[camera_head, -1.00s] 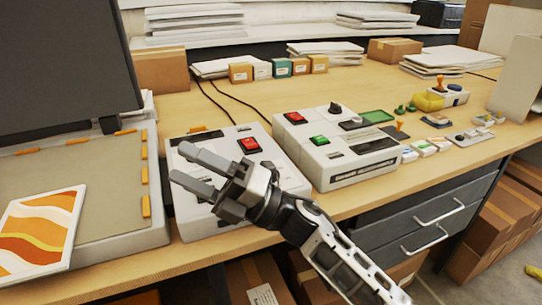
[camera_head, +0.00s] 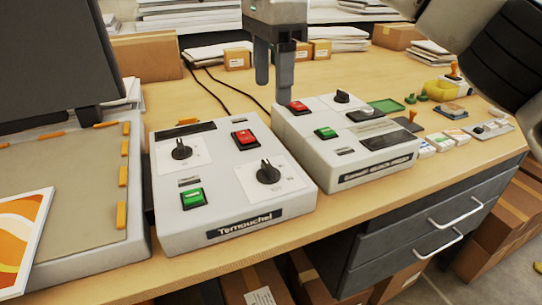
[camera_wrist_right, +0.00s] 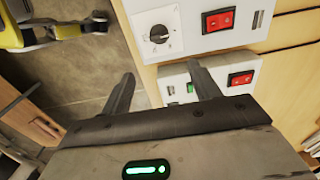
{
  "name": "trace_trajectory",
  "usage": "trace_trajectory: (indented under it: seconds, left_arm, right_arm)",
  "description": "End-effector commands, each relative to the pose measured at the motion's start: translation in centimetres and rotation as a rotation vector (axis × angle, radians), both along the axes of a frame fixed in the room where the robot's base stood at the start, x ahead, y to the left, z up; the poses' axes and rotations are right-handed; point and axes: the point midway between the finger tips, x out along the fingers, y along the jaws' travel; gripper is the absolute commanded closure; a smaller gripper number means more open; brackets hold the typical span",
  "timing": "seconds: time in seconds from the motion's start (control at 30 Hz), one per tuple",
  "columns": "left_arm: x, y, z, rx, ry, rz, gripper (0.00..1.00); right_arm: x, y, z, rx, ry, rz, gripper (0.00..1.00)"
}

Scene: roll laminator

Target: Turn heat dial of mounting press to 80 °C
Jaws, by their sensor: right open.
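A white control box (camera_head: 238,219) with the label "Ternauchel" stands beside the flat press with the raised dark lid (camera_head: 55,55). On it are a black dial (camera_head: 181,150) at upper left, a second black dial (camera_head: 269,172) at right, a red switch (camera_head: 245,139) and a green switch (camera_head: 193,198). The dial markings are too small to read. My right gripper (camera_head: 273,88) is open and empty, pointing down above and behind this box, apart from both dials. In the right wrist view, its fingers (camera_wrist_right: 163,88) show with a black dial (camera_wrist_right: 158,34) beyond them. My left gripper is out of view.
A second white box (camera_head: 345,160) with a dial (camera_head: 342,96) and red and green switches stands just to the right. An orange-patterned sheet (camera_head: 22,240) lies at the left. Stamps and small boxes sit farther right. Drawers (camera_head: 430,220) are below the table edge.

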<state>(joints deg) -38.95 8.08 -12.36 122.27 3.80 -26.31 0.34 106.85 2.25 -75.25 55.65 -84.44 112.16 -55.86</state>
Motion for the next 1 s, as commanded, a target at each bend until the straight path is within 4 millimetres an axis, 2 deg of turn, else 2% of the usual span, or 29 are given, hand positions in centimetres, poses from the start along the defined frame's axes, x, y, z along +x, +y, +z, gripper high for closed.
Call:
trace_trajectory:
  seconds: [0.03,0.4,0.6,0.8,1.0]
  left_arm:
    - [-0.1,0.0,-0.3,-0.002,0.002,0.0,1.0]
    - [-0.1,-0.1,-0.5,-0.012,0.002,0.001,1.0]
    - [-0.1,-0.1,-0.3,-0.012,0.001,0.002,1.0]
    - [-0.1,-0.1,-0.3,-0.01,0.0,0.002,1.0]
    - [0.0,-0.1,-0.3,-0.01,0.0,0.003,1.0]
  right_arm:
    - [0.0,0.0,-1.2,0.001,0.004,0.001,0.38]
    - [-0.1,0.0,-9.1,0.004,0.005,0.001,0.38]
    - [-0.1,0.1,-12.5,0.005,0.003,0.0,0.38]
    - [0.0,0.1,-14.2,0.006,0.001,-0.001,0.38]
    - [0.0,0.1,-14.5,0.006,0.001,-0.001,0.38]
